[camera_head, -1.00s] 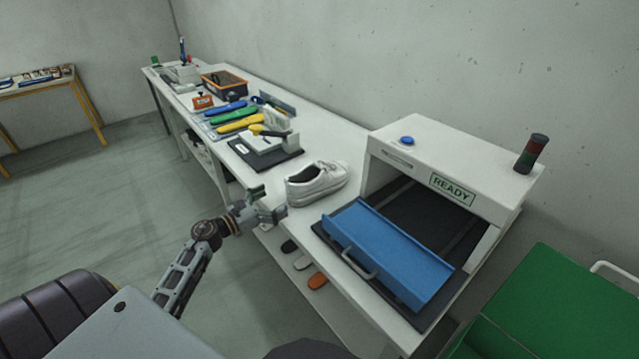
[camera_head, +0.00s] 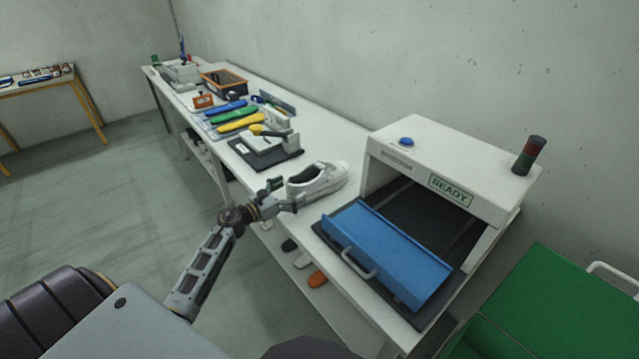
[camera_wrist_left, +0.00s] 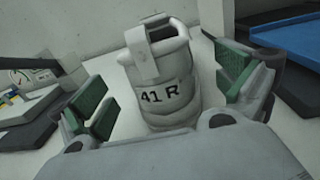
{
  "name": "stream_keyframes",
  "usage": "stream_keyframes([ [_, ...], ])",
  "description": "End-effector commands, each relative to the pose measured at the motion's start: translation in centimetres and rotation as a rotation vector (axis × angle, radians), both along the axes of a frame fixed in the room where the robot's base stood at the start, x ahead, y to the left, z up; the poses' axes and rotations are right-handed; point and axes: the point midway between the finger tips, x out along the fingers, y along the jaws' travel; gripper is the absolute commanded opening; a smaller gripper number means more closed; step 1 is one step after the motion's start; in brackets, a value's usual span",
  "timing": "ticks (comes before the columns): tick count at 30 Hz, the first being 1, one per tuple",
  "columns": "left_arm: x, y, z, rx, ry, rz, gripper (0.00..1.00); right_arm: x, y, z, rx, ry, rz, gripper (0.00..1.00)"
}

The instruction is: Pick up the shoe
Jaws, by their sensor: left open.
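A white shoe (camera_head: 318,178) stands upright on the long white table, left of the machine marked READY. My left gripper (camera_head: 288,193) is open at the shoe's heel end, by the table's front edge. In the left wrist view the shoe (camera_wrist_left: 164,85) shows its heel, marked "41 R", with a pull tab on top. The green-padded fingers of my left gripper (camera_wrist_left: 165,92) stand apart on either side of the heel, with gaps to it. My right gripper is not in view.
The machine (camera_head: 450,165) stands right of the shoe, with a blue tray (camera_head: 385,255) in front of its opening. A dark stand (camera_head: 265,155) and coloured insoles (camera_head: 235,115) lie farther left along the table (camera_head: 345,140). A green surface (camera_head: 560,310) is at lower right.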

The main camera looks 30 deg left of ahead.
Motion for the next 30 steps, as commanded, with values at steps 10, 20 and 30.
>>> stream_keyframes([
  [10,0.1,-0.1,0.0,0.000,-0.001,0.000,1.00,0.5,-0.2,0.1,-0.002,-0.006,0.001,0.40],
  [20,2.1,-1.0,0.4,-0.003,-0.001,-0.001,1.00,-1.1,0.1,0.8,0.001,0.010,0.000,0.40],
  [30,4.4,-1.8,0.3,0.000,-0.001,0.000,1.00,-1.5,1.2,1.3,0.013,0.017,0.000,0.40],
])
